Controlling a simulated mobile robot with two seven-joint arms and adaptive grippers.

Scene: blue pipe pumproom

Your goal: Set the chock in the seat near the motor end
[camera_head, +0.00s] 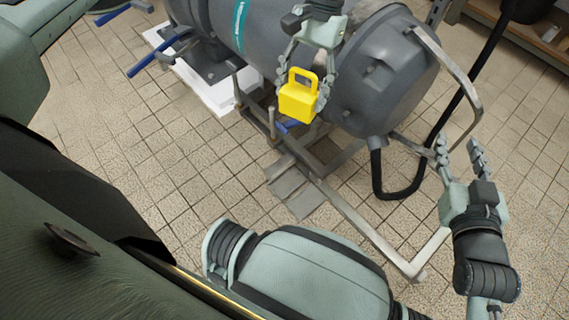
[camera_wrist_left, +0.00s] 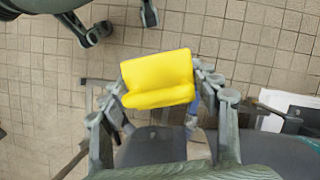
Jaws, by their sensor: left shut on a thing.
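The yellow chock (camera_head: 298,104), a wedge-like block with a loop handle, hangs in my left gripper (camera_head: 304,84) in front of the grey motor (camera_head: 395,85). The gripper's fingers are shut on it from both sides. In the left wrist view the chock (camera_wrist_left: 158,80) sits between the two fingers of the left gripper (camera_wrist_left: 160,88). My right gripper (camera_head: 458,146) is open and empty, right of the motor's end. Below the chock is a metal frame (camera_head: 345,212) with flat plates (camera_head: 290,188); I cannot tell which part is the seat.
A black hose (camera_head: 395,190) loops below the motor's rounded end. A bent metal rail (camera_head: 470,85) stands beside that end. Blue handles (camera_head: 160,55) and a white block (camera_head: 205,88) are at the left. The tiled floor (camera_head: 150,150) is clear at the left.

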